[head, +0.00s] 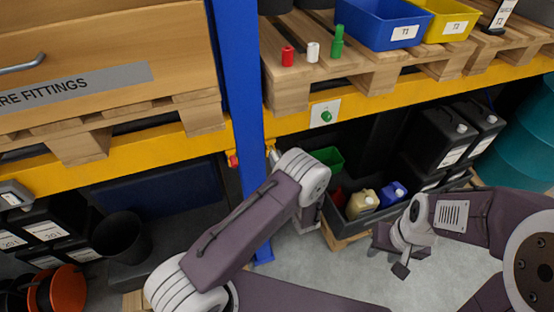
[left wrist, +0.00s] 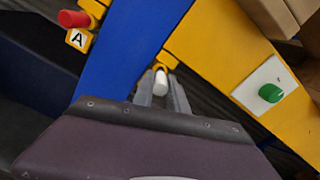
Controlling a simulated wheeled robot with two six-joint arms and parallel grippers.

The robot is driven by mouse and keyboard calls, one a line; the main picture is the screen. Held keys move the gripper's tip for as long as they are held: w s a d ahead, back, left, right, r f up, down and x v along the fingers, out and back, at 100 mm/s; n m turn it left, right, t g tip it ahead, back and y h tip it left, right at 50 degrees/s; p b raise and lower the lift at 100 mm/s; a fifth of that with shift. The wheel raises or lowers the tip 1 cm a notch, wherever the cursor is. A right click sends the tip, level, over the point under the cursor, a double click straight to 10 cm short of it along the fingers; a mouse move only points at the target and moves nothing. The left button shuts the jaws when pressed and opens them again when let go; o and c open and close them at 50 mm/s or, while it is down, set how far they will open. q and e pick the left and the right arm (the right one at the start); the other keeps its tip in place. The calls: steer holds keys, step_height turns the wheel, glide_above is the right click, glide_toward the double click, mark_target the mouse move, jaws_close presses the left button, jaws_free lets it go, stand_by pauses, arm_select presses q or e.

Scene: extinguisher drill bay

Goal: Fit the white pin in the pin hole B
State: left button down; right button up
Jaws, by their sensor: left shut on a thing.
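The white pin (left wrist: 160,83) is between the fingertips of my left gripper (left wrist: 162,92), which is shut on it. Its far end is close to a yellow bracket (left wrist: 167,60) on the right side of the blue post. I cannot tell whether the tip is in a hole; no letter B is readable there. In the head view my left gripper (head: 274,157) is small and mostly hidden by my wrist beside the post. A red pin (left wrist: 74,19) sits at the yellow holder marked A (left wrist: 78,39), left of the post. My right gripper (head: 400,268) hangs low over the floor, its jaw gap unclear.
The blue post (head: 238,90) and yellow beam (head: 390,98) are close to my left gripper. A green button (head: 326,117) is on the beam. Red (head: 288,56), white (head: 313,52) and green (head: 337,42) pieces stand on the pallet. A crate (head: 360,222) of bottles is below.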

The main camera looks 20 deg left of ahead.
arm_select(q)
steer(key=shift+b+x, duration=0.65)
steer(key=shift+x, duration=0.75)
stand_by(0.6)
steer(key=c, duration=1.5)
jaws_free()
steer(key=shift+o, duration=1.2)
steer(key=v, duration=0.9)
steer(key=shift+p, duration=0.3)
